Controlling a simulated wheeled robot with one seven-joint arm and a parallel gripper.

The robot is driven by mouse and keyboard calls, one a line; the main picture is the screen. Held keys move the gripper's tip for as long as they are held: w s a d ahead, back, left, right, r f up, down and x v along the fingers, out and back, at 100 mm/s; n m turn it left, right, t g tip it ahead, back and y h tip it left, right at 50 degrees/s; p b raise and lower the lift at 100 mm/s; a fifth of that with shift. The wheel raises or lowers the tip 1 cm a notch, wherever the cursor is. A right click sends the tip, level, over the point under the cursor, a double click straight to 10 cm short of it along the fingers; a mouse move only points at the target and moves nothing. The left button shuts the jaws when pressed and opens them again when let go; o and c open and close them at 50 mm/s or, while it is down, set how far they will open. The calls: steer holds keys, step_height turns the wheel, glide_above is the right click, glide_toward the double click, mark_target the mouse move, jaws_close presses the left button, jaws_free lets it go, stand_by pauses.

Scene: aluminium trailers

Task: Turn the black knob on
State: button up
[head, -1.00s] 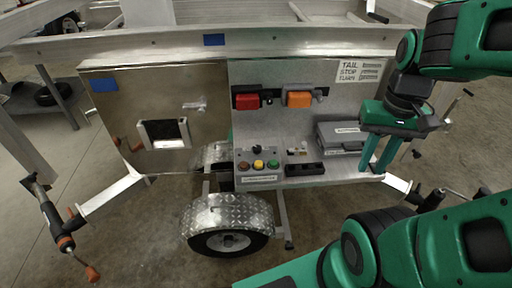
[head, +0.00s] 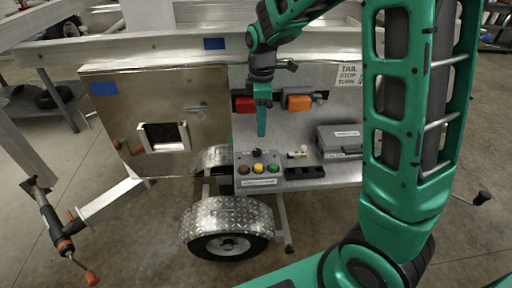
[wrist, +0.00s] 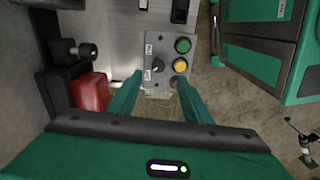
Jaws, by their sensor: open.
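The black knob (head: 257,153) sits on a small grey control box (head: 258,182) on the trailer shelf, behind a row of red, yellow and green buttons. In the wrist view the knob (wrist: 157,65) shows on the box's left side, between two small labels, with the buttons to its right. My gripper (head: 262,134) points down just above the knob in the head view. In the wrist view my gripper (wrist: 158,80) is open and empty, its fingers on either side of the knob's line. I cannot tell whether they touch it.
A red lamp (head: 244,101) and an orange lamp (head: 299,101) are on the panel behind my gripper. A grey case (head: 339,139) and a black switch block (head: 304,172) sit right of the control box. The trailer wheel (head: 229,245) is below.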

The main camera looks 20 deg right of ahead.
mark_target(257, 150)
steer(key=shift+n, duration=0.4)
steer(key=f, duration=0.7)
steer(key=a+f, duration=0.1)
steer(key=f, duration=0.3)
steer(key=shift+w+f, duration=0.1)
steer(key=shift+w, duration=0.25)
steer(key=c, duration=1.1)
